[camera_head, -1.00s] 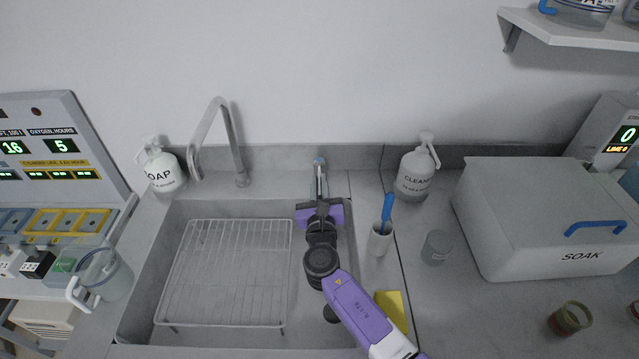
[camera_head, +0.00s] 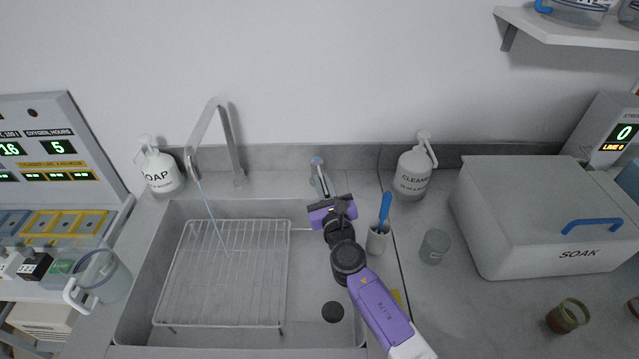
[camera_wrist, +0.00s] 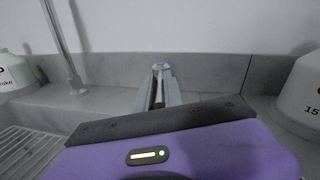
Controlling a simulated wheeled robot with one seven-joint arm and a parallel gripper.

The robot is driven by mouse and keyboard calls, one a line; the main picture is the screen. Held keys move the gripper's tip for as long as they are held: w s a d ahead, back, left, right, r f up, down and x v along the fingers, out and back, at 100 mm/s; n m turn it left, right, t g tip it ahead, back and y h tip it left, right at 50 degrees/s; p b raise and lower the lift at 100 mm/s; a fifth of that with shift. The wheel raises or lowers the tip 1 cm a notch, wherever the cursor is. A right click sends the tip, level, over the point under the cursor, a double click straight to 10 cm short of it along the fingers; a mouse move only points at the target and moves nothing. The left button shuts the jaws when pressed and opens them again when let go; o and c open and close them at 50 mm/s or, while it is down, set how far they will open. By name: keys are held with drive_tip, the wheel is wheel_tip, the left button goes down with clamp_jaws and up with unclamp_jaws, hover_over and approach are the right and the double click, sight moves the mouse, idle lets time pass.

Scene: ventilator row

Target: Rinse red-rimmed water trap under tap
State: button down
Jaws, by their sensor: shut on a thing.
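The tap (camera_head: 222,130) stands behind the sink, with a thin stream of water (camera_head: 211,215) falling onto the rack. In the wrist view the lever tip (camera_wrist: 158,66) shows at the ends of my fingers (camera_wrist: 158,88). A small cup-like trap (camera_head: 568,317) with brownish-red contents and an olive-looking rim stands on the counter at the lower right. Another reddish piece (camera_head: 634,311) is cut off at the right edge. I cannot tell which is red-rimmed.
A wire rack (camera_head: 225,275) fills the sink's left part. Soap (camera_head: 160,172) and cleaner (camera_head: 414,175) bottles stand behind. A brush holder (camera_head: 378,241), a grey cup (camera_head: 435,247) and the SOAK box (camera_head: 545,215) are to the right. A clear jug (camera_head: 101,277) is at left.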

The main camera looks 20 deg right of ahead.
drive_tip(key=shift+d, duration=0.1)
idle(0.3)
drive_tip(key=c, duration=1.5)
unclamp_jaws()
drive_tip(key=shift+o, duration=0.2)
drive_tip(key=s+p, duration=0.1)
drive_tip(key=s, duration=0.6)
drive_tip(key=shift+s+a, duration=0.35)
drive_tip(key=shift+s, duration=0.05)
drive_tip(key=o, duration=0.8)
